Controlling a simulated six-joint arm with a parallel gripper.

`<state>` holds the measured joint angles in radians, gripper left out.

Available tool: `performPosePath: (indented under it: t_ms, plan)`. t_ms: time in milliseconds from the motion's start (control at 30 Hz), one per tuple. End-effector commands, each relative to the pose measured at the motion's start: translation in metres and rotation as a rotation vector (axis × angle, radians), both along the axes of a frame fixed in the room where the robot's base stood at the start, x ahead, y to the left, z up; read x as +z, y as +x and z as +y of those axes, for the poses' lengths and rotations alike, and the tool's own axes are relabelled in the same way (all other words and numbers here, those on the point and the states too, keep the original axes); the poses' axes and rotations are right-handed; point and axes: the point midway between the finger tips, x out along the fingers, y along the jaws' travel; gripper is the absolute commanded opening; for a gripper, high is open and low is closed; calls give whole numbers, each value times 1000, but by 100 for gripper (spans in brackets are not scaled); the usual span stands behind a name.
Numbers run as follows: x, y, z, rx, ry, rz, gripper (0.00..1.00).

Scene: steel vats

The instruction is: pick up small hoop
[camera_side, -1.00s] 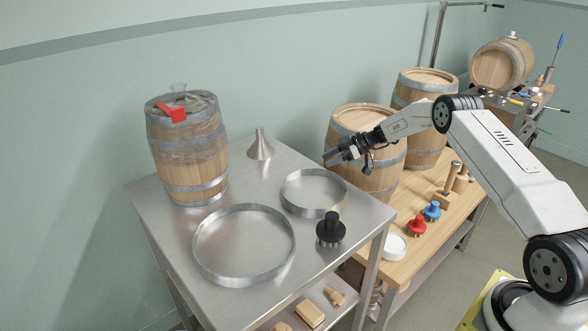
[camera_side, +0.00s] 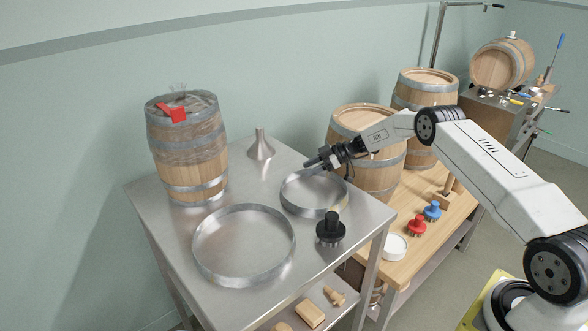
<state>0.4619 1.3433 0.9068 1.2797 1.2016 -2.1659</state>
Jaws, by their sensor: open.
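The small hoop (camera_side: 284,200) is a thin steel ring lying flat on the steel table (camera_side: 160,240), towards its right back side. My gripper (camera_side: 311,166) is open and empty. It appears just above the far rim of the small hoop, with its fingers pointing left. I cannot tell whether the fingers touch the rim. A larger steel hoop (camera_side: 199,258) lies flat nearer the front, apart from the small one.
A wrapped barrel (camera_side: 188,150) and a metal funnel (camera_side: 260,148) stand behind the hoops. A black-knobbed tool (camera_side: 330,230) stands close to the small hoop's front. Barrels (camera_side: 360,120) and a wooden bench (camera_side: 405,255) with red and blue brushes are at right.

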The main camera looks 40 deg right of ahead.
Motion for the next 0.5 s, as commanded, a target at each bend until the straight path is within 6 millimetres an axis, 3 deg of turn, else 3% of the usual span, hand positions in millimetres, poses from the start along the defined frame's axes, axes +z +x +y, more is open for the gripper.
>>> performPosePath:
  t_ms: [467,500]
  plan:
    - [0,0,0,-1,0,0,53]
    - [0,0,0,-1,0,0,40]
